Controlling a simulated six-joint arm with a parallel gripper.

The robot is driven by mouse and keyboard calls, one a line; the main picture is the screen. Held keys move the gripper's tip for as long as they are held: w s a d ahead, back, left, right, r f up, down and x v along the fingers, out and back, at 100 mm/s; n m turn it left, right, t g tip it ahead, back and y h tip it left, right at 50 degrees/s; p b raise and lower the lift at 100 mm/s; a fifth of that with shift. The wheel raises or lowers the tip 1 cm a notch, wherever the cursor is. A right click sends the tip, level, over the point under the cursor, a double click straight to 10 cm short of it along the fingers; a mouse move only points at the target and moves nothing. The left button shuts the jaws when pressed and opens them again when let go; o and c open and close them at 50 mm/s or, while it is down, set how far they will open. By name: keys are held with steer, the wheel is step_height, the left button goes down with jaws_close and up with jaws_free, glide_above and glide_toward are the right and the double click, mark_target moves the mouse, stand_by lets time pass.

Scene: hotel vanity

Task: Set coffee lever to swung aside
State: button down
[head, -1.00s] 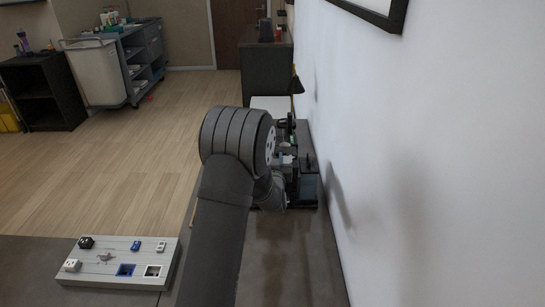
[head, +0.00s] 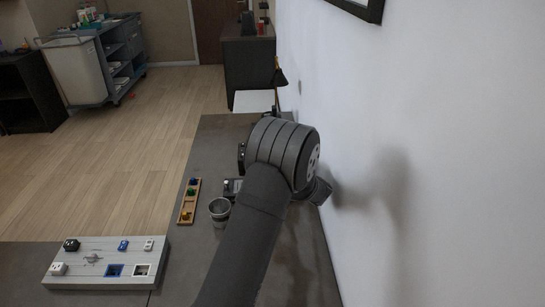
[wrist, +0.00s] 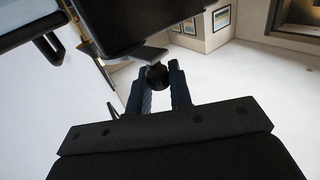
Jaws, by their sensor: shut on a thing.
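In the wrist view my gripper (wrist: 160,84) has its two dark fingers shut on the dark rounded knob of the coffee lever (wrist: 154,74). A grey flat piece lies just above the knob, under a dark body that looks like the coffee machine (wrist: 110,22) at the upper left. The lever's full shape and angle are hidden. In the head view my own arm covers the gripper, the lever and most of the machine, close to the white wall.
A grey cup (head: 220,209) stands just left of my arm. A wooden strip with coloured pieces (head: 188,201) lies left of it. A pale board with sockets (head: 108,262) is at the front left. The white wall (head: 400,130) is close on the right.

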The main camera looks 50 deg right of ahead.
steer(key=shift+s+d+r+y, duration=0.15)
steer(key=shift+d+r+y, duration=0.05)
steer(key=shift+y, duration=0.1)
steer(key=c, duration=1.3)
jaws_free()
steer(key=shift+c, duration=0.2)
steer(key=shift+f, duration=0.1)
steer(key=shift+a, duration=0.1)
